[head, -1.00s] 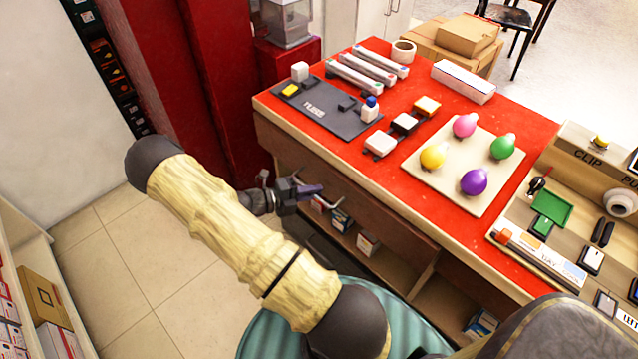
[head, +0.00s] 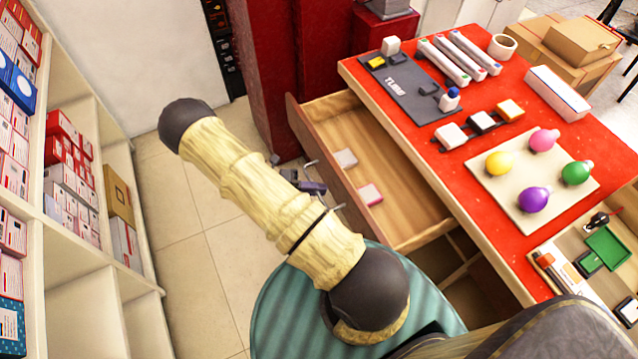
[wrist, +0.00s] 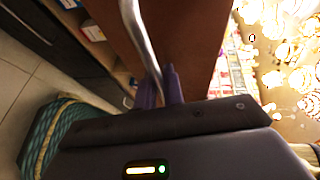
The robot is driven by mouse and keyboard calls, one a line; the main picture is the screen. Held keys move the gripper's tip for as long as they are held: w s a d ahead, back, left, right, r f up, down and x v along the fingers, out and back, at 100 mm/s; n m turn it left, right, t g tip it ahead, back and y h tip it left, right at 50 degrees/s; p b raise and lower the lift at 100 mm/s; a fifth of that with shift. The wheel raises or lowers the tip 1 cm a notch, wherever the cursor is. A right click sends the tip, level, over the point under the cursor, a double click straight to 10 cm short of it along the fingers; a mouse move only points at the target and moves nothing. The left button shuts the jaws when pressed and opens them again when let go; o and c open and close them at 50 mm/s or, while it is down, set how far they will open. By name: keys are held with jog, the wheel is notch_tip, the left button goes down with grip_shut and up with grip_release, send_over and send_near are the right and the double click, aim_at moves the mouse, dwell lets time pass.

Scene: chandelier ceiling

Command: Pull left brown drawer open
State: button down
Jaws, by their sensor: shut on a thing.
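The left brown drawer (head: 405,190) is pulled well out from under the red-topped counter in the head view. Two small boxes, one pale (head: 346,158) and one pink and white (head: 370,194), lie on its wooden floor. My gripper (head: 326,188) is at the outer side of the drawer's brown front, partly hidden behind my arm. In the wrist view, my gripper's purple fingers (wrist: 160,88) are shut on the curved metal drawer handle (wrist: 139,40), close to the brown front panel (wrist: 190,45).
The red counter (head: 510,150) carries light bulbs on a board, switches and tubes. A white shelf (head: 95,290) with several boxes stands at the left. Tiled floor (head: 195,245) is clear between shelf and drawer. A red cabinet (head: 272,80) stands behind the drawer.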

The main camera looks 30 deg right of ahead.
jog(key=shift+a, duration=0.4)
jog(key=c, duration=1.5)
grip_release()
jog(key=shift+w, duration=0.1)
jog(key=b+v, duration=0.1)
jog(key=v, duration=1.6)
jog(key=shift+a+b, duration=0.2)
jog(key=shift+b, duration=0.1)
